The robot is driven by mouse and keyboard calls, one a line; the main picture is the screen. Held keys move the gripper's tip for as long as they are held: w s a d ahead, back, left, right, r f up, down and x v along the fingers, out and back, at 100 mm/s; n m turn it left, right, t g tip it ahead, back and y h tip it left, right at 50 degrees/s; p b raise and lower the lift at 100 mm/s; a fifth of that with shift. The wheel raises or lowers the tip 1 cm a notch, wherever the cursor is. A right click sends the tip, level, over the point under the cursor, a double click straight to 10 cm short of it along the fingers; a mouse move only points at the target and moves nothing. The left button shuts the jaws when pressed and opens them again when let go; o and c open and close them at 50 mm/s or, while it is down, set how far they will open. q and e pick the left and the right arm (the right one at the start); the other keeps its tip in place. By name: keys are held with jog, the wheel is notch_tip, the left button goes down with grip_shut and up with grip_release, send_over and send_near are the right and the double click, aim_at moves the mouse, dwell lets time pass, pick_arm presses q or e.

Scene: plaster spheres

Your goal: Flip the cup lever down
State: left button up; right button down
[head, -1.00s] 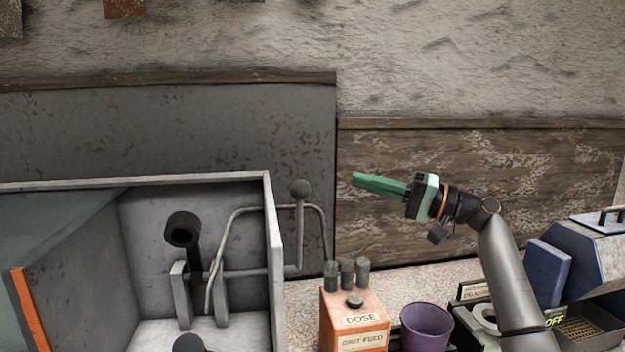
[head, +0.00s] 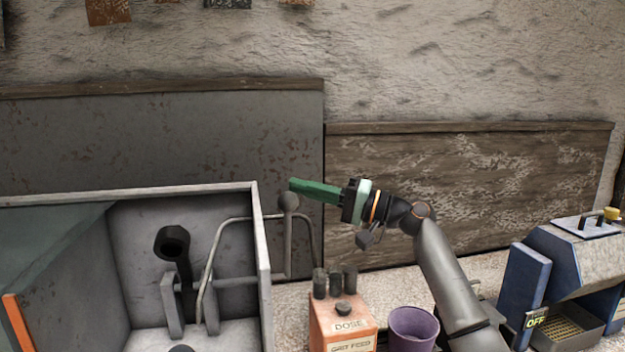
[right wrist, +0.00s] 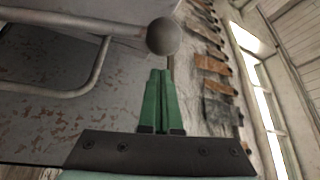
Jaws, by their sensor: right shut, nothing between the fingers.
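The cup lever (head: 288,230) is a grey rod with a round ball knob at its top, standing upright outside the right wall of an open grey box. A dark round cup (head: 172,243) on an arm sits inside the box. My right gripper (head: 292,187) has green fingers that are shut and empty. In the head view its tips overlap the top of the ball knob. In the right wrist view the ball knob (right wrist: 163,37) lies just beyond the closed fingertips (right wrist: 160,73); I cannot tell whether they touch. My left gripper is not in view.
The grey box (head: 262,250) has a bent pipe running over its right wall. An orange dose box (head: 340,326) with dark knobs and a purple cup (head: 413,328) stand right of it. A blue machine (head: 562,262) is farther right. A wall panel stands behind.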

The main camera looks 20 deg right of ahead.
jog(key=shift+s+a+f, duration=0.3)
jog(key=shift+s, duration=0.35)
